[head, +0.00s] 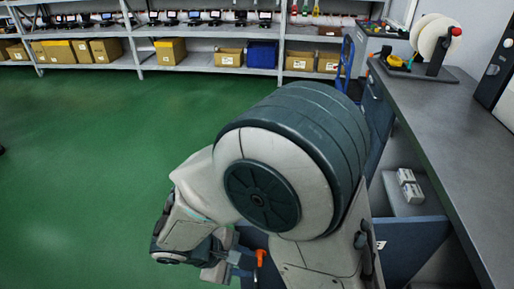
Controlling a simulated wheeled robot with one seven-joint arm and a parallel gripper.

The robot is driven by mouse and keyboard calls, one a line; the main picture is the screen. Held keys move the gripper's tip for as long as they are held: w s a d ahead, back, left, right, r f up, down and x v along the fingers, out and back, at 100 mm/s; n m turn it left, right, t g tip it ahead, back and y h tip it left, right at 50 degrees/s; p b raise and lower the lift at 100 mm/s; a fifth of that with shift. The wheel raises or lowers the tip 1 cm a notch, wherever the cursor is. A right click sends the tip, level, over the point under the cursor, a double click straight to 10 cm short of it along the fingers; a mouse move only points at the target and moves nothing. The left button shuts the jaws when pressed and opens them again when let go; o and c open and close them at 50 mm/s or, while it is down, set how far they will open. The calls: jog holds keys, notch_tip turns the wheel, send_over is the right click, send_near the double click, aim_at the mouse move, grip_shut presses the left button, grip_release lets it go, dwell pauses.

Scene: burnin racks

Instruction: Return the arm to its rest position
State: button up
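My arm is folded in front of the head camera, with its large joint filling the middle of the picture. My gripper (218,268) seems to be low in the picture, left of the arm's big joint. It is partly hidden by my arm links, and its fingertips cannot be made out. I cannot tell whether it is open or shut, and I see nothing clearly held in it. A small orange knob or handle (261,257) shows close beside it; I cannot tell whether they touch.
A grey workbench (455,135) runs along the right, holding a reel stand (437,45). Below it, small white boxes (409,185) lie near a blue panel (410,245). Shelves (205,32) with cardboard boxes (170,51) and a blue bin (262,54) line the back.

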jog(key=d+r+m+y+p, duration=0.3)
jog(key=d+r+m, duration=0.4)
jog(key=r, duration=0.5)
jog(key=d+r+m+y+p, duration=0.4)
jog(key=d+r+m+p, duration=0.2)
jog(key=d+r, duration=0.5)
jog(key=shift+d+r+m, duration=0.25)
jog(key=shift+r+m, duration=0.15)
jog(key=shift+m, duration=0.6)
